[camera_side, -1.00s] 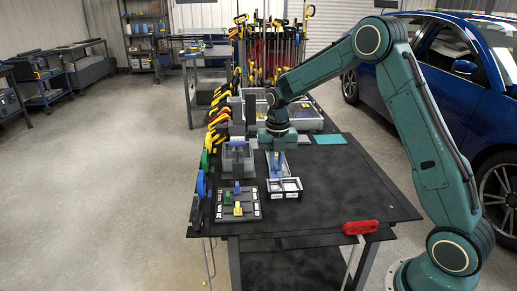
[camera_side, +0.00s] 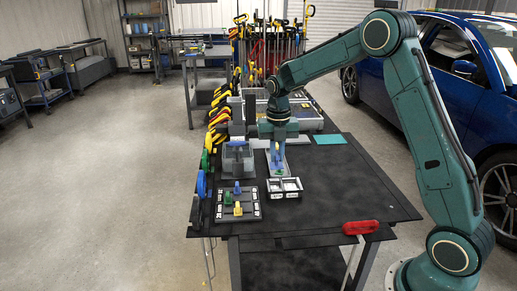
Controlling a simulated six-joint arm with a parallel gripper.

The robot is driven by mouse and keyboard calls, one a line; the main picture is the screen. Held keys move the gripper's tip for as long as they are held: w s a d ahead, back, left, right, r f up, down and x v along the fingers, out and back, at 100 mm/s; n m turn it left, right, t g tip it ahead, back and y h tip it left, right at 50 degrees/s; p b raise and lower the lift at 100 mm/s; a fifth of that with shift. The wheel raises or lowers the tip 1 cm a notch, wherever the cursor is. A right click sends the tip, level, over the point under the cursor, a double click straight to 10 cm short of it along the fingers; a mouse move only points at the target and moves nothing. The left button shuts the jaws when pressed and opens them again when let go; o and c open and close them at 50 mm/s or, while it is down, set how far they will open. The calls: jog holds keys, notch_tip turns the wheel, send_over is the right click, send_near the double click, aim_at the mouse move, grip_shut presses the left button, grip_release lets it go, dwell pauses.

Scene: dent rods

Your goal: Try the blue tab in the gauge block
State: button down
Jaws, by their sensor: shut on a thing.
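My gripper (camera_side: 277,148) points straight down over a pale narrow tray (camera_side: 280,171) near the middle of the table. It is shut on a small blue piece (camera_side: 277,156), which looks like the blue tab. The fingers hide part of it, and I cannot tell whether it touches the tray. A low block with white-framed openings (camera_side: 284,188) lies just in front of the tray; it may be the gauge block. A dark board (camera_side: 248,213) to the left carries a blue piece (camera_side: 237,187), a green piece (camera_side: 228,198) and a yellow piece (camera_side: 238,209).
A grey box (camera_side: 238,158) stands left of the tray. Yellow-handled clamps line the table's left edge. A teal sheet (camera_side: 329,138) lies at the back right. A red-handled tool (camera_side: 360,228) is at the front edge. The table's right side is clear.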

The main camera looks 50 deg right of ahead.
jog(key=s+d, duration=0.1)
jog(key=s+d+f, duration=0.1)
jog(key=s+d, duration=0.1)
jog(key=shift+s+d, duration=0.15)
jog(key=shift+f, duration=0.15)
jog(key=shift+f, duration=2.25)
jog(key=shift+f, duration=1.1)
dwell(1.4)
dwell(0.3)
jog(key=c, duration=1.4)
grip_release()
jog(key=shift+r, duration=0.15)
